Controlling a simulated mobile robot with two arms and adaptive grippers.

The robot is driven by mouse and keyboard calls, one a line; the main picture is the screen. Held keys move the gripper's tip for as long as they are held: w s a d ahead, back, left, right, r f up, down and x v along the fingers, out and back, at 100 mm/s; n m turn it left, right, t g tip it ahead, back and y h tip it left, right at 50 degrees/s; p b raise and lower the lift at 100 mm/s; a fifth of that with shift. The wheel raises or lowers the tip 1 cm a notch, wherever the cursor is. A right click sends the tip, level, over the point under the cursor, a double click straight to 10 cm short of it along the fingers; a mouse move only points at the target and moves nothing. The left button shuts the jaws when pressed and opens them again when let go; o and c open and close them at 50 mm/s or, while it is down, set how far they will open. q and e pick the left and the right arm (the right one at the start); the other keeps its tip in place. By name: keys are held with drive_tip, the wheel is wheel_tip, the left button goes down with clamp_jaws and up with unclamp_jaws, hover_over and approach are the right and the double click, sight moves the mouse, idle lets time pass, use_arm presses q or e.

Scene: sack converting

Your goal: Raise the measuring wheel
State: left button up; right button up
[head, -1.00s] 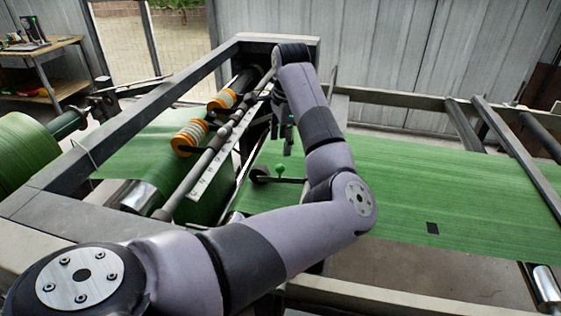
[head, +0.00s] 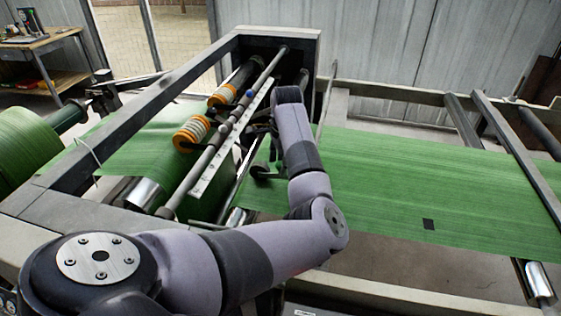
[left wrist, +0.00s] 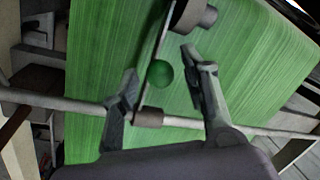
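The measuring wheel (head: 259,172) is a small dark wheel at the left part of the green web, just left of my forearm in the head view. In the left wrist view the wheel (left wrist: 187,14) shows at the top, beside a thin lever arm. A green ball knob (left wrist: 159,74) sits on the lever side, and it is hidden behind my arm in the head view. My left gripper (left wrist: 159,62) is open, with one finger on each side of the knob in the picture. I cannot tell whether either finger touches it. My right gripper is not in view.
A crossbar (left wrist: 70,104) runs across the wrist view close to the fingers. The machine frame (head: 140,110), a shaft with orange-and-white rings (head: 190,134) and a scale bar (head: 212,168) lie left of the arm. The green web (head: 400,180) spreads right.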

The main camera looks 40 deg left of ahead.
use_arm(q)
clamp_jaws()
idle(0.6)
